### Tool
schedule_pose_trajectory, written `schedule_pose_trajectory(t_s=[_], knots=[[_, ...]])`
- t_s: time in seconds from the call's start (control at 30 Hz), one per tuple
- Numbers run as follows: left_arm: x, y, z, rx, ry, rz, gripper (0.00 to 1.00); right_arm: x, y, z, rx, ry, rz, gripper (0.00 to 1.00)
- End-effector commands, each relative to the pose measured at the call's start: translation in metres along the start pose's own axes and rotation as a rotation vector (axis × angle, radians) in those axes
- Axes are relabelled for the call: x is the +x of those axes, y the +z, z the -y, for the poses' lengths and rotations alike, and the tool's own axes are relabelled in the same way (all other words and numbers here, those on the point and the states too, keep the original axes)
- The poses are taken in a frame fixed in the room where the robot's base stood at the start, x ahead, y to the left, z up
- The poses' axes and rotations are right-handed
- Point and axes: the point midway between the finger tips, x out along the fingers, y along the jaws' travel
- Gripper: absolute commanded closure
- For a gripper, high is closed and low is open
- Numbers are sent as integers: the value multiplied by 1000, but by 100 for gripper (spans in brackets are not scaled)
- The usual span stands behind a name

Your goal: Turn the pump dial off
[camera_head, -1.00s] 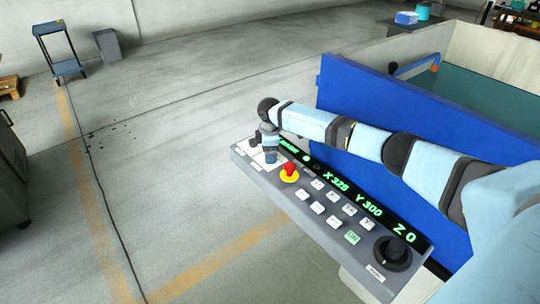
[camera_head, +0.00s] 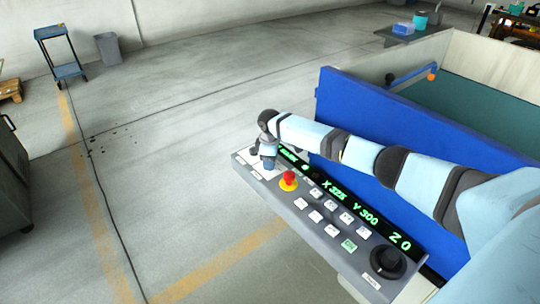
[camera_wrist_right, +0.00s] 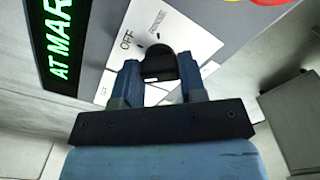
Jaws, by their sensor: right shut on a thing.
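The pump dial (camera_wrist_right: 160,62) is a small black knob on a white label plate printed "OFF" (camera_wrist_right: 127,40), with another word beside it too blurred to read. My right gripper (camera_wrist_right: 158,77) has one blue finger on each side of the knob and is shut on it. In the head view my right gripper (camera_head: 269,164) points down at the far left end of the control panel (camera_head: 328,228), and it largely hides the dial. I cannot tell which mark the dial points to. My left gripper is not in view.
A red emergency button on a yellow base (camera_head: 288,181) sits close to my gripper. The panel also has white keys, a green-lit display (camera_head: 350,205) and a larger black knob (camera_head: 388,261). A blue tank wall (camera_head: 395,135) stands behind my right arm.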

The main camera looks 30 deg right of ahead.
Motion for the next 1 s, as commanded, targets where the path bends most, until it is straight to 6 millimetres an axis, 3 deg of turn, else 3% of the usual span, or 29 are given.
schedule_pose_trajectory(t_s=[0.6, 1.0], knots=[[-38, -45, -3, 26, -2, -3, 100, -2, 0, 2, 539, -4, 2, 85], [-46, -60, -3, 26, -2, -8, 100, 0, -1, 1, 709, -1, 0, 85]])
